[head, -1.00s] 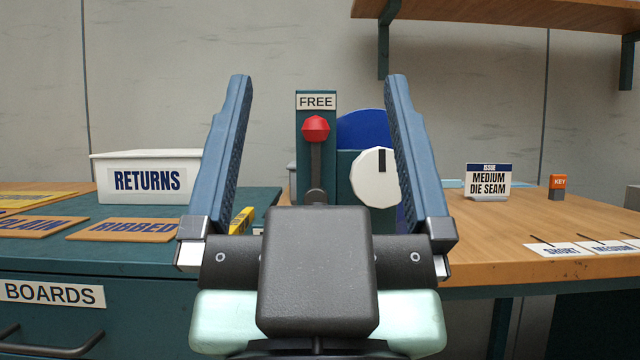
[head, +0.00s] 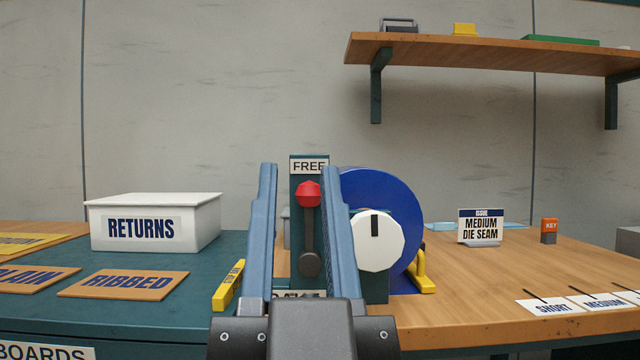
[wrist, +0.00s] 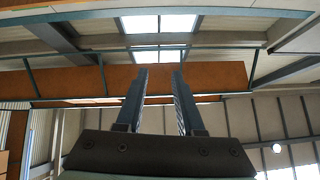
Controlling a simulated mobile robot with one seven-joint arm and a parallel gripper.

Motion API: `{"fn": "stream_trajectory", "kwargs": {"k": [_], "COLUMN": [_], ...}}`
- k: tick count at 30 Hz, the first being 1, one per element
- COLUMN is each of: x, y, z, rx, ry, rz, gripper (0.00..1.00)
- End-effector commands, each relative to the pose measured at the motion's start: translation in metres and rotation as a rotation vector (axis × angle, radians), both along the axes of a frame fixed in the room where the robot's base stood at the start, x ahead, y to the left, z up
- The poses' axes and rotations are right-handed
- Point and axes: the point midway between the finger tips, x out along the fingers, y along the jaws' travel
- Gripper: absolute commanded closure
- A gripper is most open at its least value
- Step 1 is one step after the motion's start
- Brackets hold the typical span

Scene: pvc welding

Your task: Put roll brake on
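The roll brake is a dark lever with a red knob (head: 308,193) on a teal upright plate (head: 309,169). The lever points up, and its knob sits just under the "FREE" label. A second label at the plate's foot is mostly hidden behind my gripper. My gripper (head: 302,166) is open, its two blue fingers pointing up. In the head view the lever shows between the fingers; contact is not visible. In the wrist view the fingers (wrist: 160,67) are apart with nothing between them. The blue roll (head: 395,190) and a white dial (head: 377,241) stand right of the plate.
A white RETURNS box (head: 155,222) and board cards (head: 122,284) lie left. A yellow tool (head: 228,285) lies just left of my gripper. A sign (head: 481,226), an orange KEY block (head: 549,231) and paper tags stand right. A shelf (head: 500,55) hangs above.

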Motion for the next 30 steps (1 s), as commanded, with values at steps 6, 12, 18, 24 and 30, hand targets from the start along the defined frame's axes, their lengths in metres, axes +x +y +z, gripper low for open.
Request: {"fn": "stream_trajectory", "kwargs": {"k": [6,12,18,24,30], "x": [0.032,0.054,0.069,0.079,0.084], "y": [0.007,0.012,0.013,0.012,0.007], "z": [0.020,0.023,0.022,0.020,0.016], "rx": [0.106,0.228,0.373,0.535,0.716], "ry": [0.110,0.208,0.301,0.389,0.469], "rz": [0.154,0.285,0.399,0.494,0.570], "gripper": [1.00,1.00,1.00,1.00,1.00]}}
